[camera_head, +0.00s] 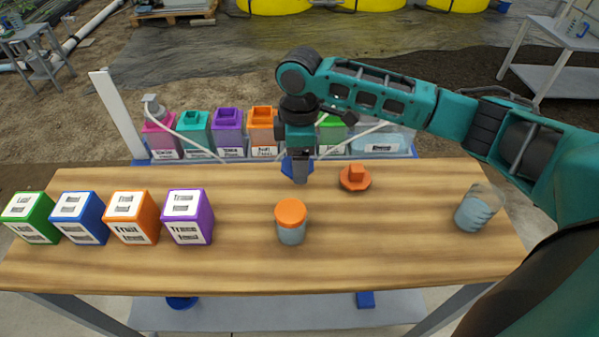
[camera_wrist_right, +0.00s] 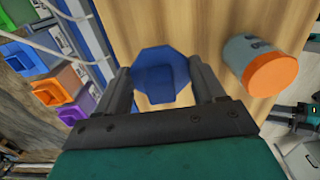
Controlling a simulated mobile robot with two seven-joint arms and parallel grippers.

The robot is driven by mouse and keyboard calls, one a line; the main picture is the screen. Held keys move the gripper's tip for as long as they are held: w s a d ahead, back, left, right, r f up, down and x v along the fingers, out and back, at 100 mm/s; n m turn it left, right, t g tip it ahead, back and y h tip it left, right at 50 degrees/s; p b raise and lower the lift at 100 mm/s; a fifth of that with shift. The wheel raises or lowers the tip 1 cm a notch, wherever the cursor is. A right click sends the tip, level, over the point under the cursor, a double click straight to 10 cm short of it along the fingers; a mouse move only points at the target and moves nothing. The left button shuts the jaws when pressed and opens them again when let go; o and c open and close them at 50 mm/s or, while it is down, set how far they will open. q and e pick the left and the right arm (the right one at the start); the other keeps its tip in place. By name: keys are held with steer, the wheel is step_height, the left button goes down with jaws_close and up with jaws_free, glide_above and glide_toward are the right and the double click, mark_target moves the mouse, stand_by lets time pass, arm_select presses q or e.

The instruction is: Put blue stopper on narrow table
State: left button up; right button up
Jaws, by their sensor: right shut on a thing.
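My right gripper (camera_head: 300,178) hangs over the back middle of the wooden bench (camera_head: 370,265), pointing down. It is shut on the blue stopper (camera_head: 288,169), which its fingers partly hide in the head view. In the right wrist view the stopper (camera_wrist_right: 158,75) is a blue octagonal piece between the two fingers (camera_wrist_right: 162,92). Two small grey tables stand beyond the bench, one at the far left (camera_head: 30,40) and one at the far right (camera_head: 560,38). I cannot tell which is the narrow table. My left gripper is not in view.
A jar with an orange lid (camera_head: 291,222) stands in front of the gripper. Labelled boxes (camera_head: 130,218) line the left side. Coloured containers (camera_head: 229,132) line the back.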

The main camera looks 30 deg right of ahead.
step_height(320, 180, down, 3)
steer(key=shift+f, duration=0.55)
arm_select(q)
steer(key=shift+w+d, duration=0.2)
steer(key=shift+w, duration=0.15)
arm_select(e)
steer(key=shift+f, duration=0.2)
steer(key=o, duration=1)
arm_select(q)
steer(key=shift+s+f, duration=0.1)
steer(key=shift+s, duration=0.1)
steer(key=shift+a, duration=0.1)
